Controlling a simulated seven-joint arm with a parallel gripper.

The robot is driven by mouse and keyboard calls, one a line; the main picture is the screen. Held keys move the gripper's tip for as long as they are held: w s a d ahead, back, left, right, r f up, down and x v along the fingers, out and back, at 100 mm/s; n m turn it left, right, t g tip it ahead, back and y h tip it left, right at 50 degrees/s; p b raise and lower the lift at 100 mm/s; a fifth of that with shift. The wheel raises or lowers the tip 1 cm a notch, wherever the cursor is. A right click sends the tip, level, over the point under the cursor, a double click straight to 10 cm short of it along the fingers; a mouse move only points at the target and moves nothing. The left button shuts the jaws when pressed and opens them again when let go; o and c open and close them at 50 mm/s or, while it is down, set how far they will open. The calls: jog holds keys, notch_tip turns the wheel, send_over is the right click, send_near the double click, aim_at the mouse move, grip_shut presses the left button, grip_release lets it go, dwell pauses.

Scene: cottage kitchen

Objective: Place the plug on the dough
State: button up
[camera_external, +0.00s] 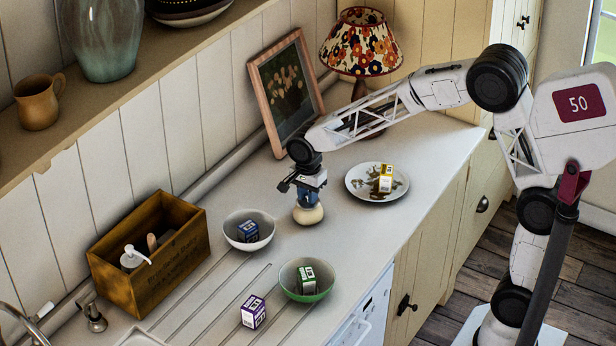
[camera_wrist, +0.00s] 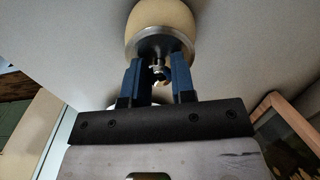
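The dough is a rounded cream lump (camera_external: 308,214) on the worktop below my gripper; in the wrist view its pale side (camera_wrist: 160,17) shows at the top. The plug is a grey metal disc (camera_wrist: 163,43) with a small metal knob, lying against the dough. In the external view my fingers mostly hide the plug. My gripper (camera_wrist: 158,62) has its two blue fingers apart, one on each side of the knob, with a visible gap. It also shows directly above the dough in the external view (camera_external: 307,199).
A white bowl (camera_external: 235,244) and a green bowl (camera_external: 303,296) each hold a small box. A purple box (camera_external: 253,312) stands nearby. A plate (camera_external: 360,190) with a yellow box, a lamp (camera_external: 361,50), a picture frame (camera_external: 265,95) and a wooden crate (camera_external: 125,289) surround the worktop.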

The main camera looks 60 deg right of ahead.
jog(key=o, duration=0.4)
notch_tip(320, 180, up, 12)
jog(key=shift+r, duration=0.2)
dwell(0.6)
dwell(0.4)
jog(key=shift+s, duration=0.1)
